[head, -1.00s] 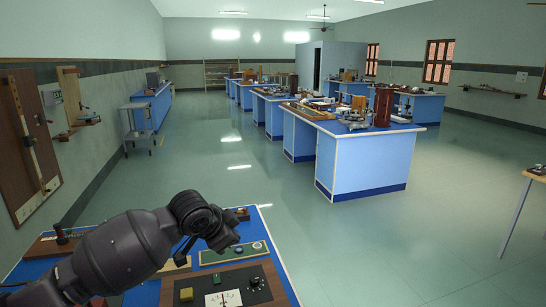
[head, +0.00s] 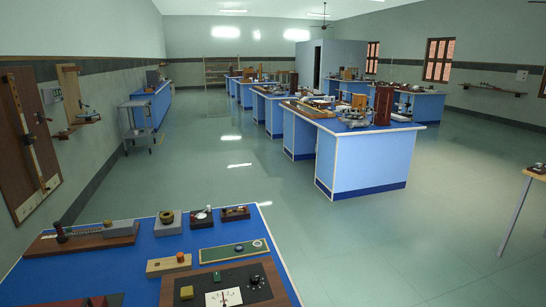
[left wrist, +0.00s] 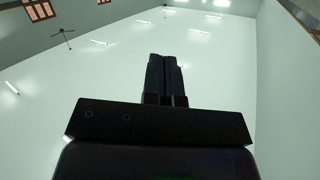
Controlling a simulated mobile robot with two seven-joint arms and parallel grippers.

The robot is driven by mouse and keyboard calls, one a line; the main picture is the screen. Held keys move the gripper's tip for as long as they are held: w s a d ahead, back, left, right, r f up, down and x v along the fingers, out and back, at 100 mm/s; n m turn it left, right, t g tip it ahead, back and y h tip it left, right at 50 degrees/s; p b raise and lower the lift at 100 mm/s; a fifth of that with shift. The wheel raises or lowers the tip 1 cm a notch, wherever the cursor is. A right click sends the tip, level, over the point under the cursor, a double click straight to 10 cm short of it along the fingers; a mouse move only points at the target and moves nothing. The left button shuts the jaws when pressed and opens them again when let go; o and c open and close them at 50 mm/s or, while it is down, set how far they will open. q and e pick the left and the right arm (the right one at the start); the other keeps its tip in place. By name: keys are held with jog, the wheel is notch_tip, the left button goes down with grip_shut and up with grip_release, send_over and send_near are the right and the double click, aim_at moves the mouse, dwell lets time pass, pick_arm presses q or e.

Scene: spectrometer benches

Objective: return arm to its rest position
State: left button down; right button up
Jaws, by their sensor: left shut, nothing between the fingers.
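My left gripper (left wrist: 164,78) shows in the left wrist view, dark, with its two fingers together and nothing between them. Behind it are the pale ceiling with lights and a fan, and windows at the top left. No arm or gripper of mine is in the head view now. My right gripper is in neither current view.
A blue-topped bench (head: 150,254) at the lower left holds a meter panel (head: 226,287), a green board (head: 233,251) and several small instruments. More blue benches (head: 362,165) stand beyond. A grey trolley (head: 139,128) is by the left wall.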

pick_arm(q)
jog(key=s+a+f+n+g+y, duration=0.2)
jog(key=s+a+f, duration=0.1)
jog(key=s+f, duration=0.4)
jog(key=s+a+f+n+g+y, duration=0.2)
jog(key=s+a+f, duration=0.2)
jog(key=s+f, duration=0.3)
jog(key=s, duration=0.5)
jog(key=shift+s+a+f, duration=0.2)
jog(key=shift+s+f, duration=0.05)
jog(key=shift+s, duration=0.1)
